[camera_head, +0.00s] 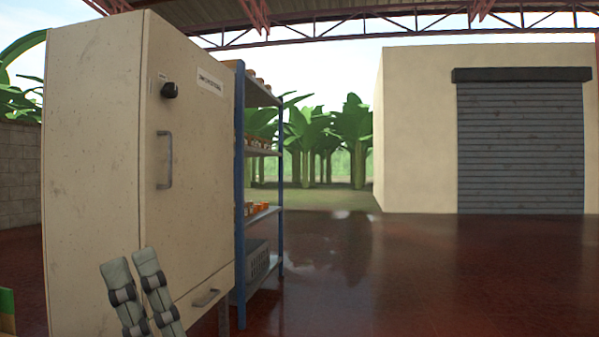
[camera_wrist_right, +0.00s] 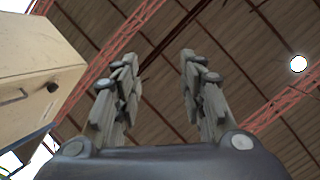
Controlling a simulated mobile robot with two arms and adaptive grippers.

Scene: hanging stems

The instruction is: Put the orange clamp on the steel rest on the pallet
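My right gripper (camera_head: 130,262) points upward at the lower left of the head view, in front of the beige cabinet. In the right wrist view its two fingers (camera_wrist_right: 158,60) stand apart with nothing between them. My left gripper is not in view. I cannot make out the orange clamp, the steel rest or the pallet. Small orange items (camera_head: 260,208) lie on a shelf of the rack, too small to tell what they are.
The beige cabinet (camera_head: 95,150), its door shut, fills the left. Behind it stands a blue rack (camera_head: 240,190) with a grey crate (camera_head: 257,258) low down. A roller shutter (camera_head: 520,150) is at the far right. The red floor (camera_head: 420,280) is clear in the middle and right.

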